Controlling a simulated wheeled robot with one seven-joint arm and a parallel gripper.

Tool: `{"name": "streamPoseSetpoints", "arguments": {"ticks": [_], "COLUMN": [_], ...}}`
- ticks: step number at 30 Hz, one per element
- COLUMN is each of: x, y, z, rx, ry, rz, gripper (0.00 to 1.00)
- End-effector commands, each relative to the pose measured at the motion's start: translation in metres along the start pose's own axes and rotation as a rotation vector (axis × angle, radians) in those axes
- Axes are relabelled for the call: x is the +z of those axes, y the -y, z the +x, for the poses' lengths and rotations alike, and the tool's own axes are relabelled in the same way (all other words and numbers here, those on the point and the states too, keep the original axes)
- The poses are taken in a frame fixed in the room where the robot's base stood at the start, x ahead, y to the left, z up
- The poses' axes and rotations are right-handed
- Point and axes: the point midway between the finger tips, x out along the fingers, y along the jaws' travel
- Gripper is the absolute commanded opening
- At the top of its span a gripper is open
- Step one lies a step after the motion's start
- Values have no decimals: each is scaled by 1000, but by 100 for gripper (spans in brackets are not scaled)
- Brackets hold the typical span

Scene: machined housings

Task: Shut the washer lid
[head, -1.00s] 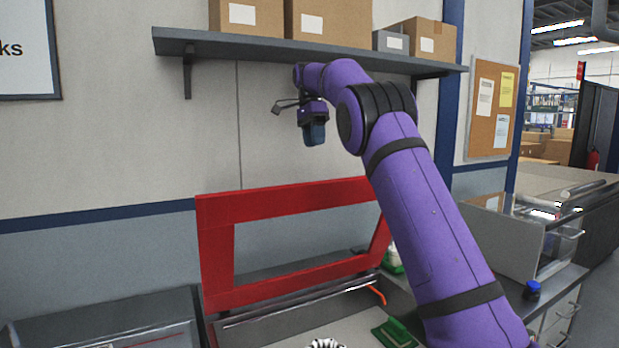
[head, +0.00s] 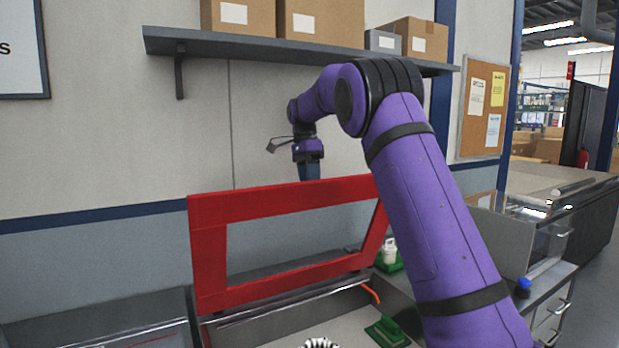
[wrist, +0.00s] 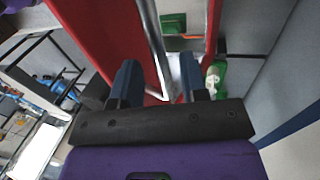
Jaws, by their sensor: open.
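The washer lid (head: 209,258) is a red frame with a large window, standing raised and leaning back at the rear of the washer basin (head: 335,322). My gripper (head: 310,176) points down at the lid's top edge, near the middle, and its lower tips are hidden behind that edge. In the wrist view, my gripper (wrist: 158,76) has its two dark blue fingers apart. Red lid parts (wrist: 95,40) and a grey metal edge show beyond and between the fingers. Whether the fingers touch the lid cannot be told.
A shelf (head: 300,52) with cardboard boxes hangs on the wall above my gripper. A green item (head: 388,332) lies in the basin, and a white and green bottle (head: 389,252) stands behind it on the right. A blue-capped item (head: 523,287) is on the right counter.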

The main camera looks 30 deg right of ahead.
Motion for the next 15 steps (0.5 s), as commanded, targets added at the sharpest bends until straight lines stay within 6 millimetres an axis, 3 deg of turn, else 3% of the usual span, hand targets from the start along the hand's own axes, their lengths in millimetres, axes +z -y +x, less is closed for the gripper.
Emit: {"name": "streamPoseSetpoints", "arguments": {"ticks": [10,11,15], "x": [0,0,0], "y": [0,0,0], "z": [4,4,4], "rx": [0,0,0], "ry": [0,0,0], "rz": [0,0,0], "gripper": [40,38,6]}}
